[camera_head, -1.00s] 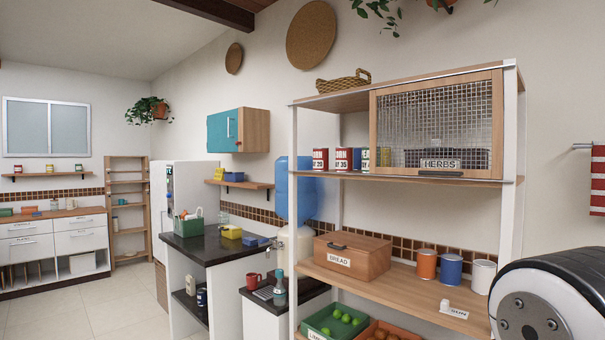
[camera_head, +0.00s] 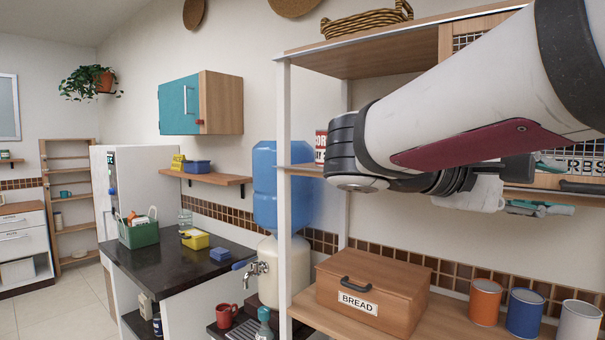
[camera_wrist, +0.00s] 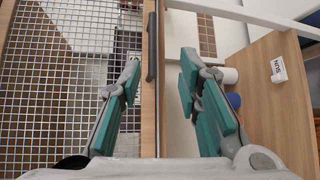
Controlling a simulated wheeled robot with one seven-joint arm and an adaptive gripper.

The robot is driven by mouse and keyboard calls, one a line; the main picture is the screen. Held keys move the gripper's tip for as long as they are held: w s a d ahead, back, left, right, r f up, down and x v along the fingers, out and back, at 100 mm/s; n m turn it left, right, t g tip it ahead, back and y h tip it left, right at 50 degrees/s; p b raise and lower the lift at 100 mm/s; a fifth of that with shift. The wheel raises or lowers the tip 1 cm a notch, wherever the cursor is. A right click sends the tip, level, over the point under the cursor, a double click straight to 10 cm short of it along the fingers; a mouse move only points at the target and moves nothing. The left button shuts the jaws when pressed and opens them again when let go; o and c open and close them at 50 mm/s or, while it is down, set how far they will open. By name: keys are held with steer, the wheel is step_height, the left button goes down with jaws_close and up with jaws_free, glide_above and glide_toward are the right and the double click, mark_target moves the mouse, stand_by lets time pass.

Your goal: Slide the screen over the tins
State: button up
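The screen is a wire-mesh panel in a wooden frame (camera_head: 446,42) on the upper shelf at right. Its mesh (camera_wrist: 75,90) fills the left of the wrist view. A dark handle (camera_head: 582,187) runs along the frame's lower rail; it shows in the wrist view (camera_wrist: 152,48). My gripper (camera_head: 545,184) is open and empty, with teal-padded fingers apart, one above and one below the handle's level. In the wrist view (camera_wrist: 160,63) the handle lies between the fingertips. I cannot tell contact. One red-and-white tin (camera_head: 320,146) shows left of my arm; my arm hides the others.
The shelf's white post (camera_head: 284,200) stands left of my arm. Below are a wooden bread box (camera_head: 372,292) and orange (camera_head: 485,302), blue (camera_head: 525,313) and white (camera_head: 578,325) canisters. A wicker basket (camera_head: 366,22) sits on top. A blue water jug (camera_head: 280,185) stands left.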

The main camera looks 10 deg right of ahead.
steer(key=d, duration=0.4)
steer(key=d+p, duration=0.1)
steer(key=d, duration=0.4)
steer(key=d+f+p, duration=0.1)
steer(key=d, duration=0.3)
steer(key=shift+s+d+f, duration=0.1)
steer(key=shift+s+d, duration=0.25)
steer(key=shift+s, duration=0.05)
steer(key=shift+c, duration=0.5)
jaws_close()
